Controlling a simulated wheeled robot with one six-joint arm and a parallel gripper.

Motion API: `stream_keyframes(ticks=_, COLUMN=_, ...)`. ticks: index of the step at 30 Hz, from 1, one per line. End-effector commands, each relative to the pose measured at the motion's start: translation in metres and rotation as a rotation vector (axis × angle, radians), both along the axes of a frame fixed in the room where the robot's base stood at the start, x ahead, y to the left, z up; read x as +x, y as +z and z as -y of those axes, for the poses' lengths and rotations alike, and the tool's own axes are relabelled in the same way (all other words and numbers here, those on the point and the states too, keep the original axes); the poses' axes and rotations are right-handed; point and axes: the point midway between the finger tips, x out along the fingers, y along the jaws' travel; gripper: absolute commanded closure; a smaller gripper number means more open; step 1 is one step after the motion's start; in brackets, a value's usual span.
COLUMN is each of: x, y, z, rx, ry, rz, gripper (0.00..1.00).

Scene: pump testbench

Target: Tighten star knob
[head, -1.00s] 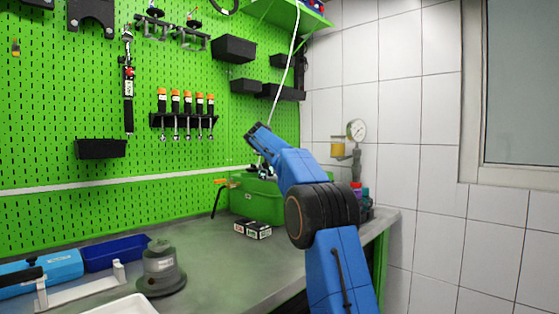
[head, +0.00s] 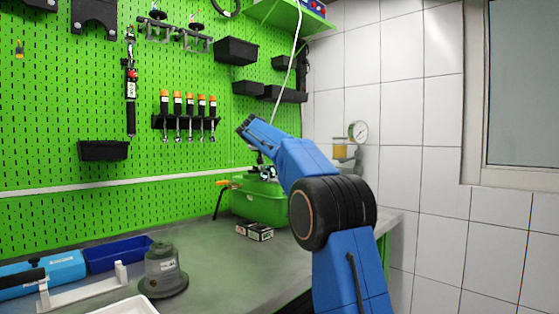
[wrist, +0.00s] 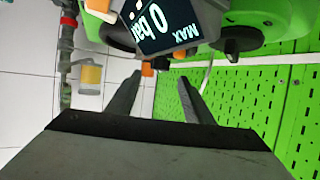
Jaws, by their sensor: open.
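My gripper (wrist: 160,78) shows in the wrist view with its two dark fingers apart and nothing visible between them. Beyond the fingertips is a green device (wrist: 283,18) with a dark display (wrist: 160,20) reading "0 bar" and "MAX", seen upside down. A black knob (wrist: 242,42) sits on the device, to the right of and above the fingertips, apart from them. I cannot tell surely whether it is the star knob. In the head view my blue arm reaches over the bench, and I cannot make out the fingers there.
A green box-like body (head: 262,203) stands on the grey bench (head: 215,265), with a small box (head: 260,232) before it. A grey cylinder (head: 164,270) and blue tray (head: 115,255) are at left. A gauge (head: 357,131) is near the tiled wall. A green pegboard (head: 60,130) stands behind.

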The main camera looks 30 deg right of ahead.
Motion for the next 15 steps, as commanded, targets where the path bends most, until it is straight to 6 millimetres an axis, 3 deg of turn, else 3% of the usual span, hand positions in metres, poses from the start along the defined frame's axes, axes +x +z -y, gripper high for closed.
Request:
stream_keyframes(ticks=9, x=-0.041, y=0.024, z=-0.042, rx=0.000, ry=0.001, rz=0.000, gripper=0.53)
stream_keyframes(ticks=15, x=-0.057, y=0.034, z=-0.059, rx=0.000, ry=0.000, rz=-0.001, gripper=0.53)
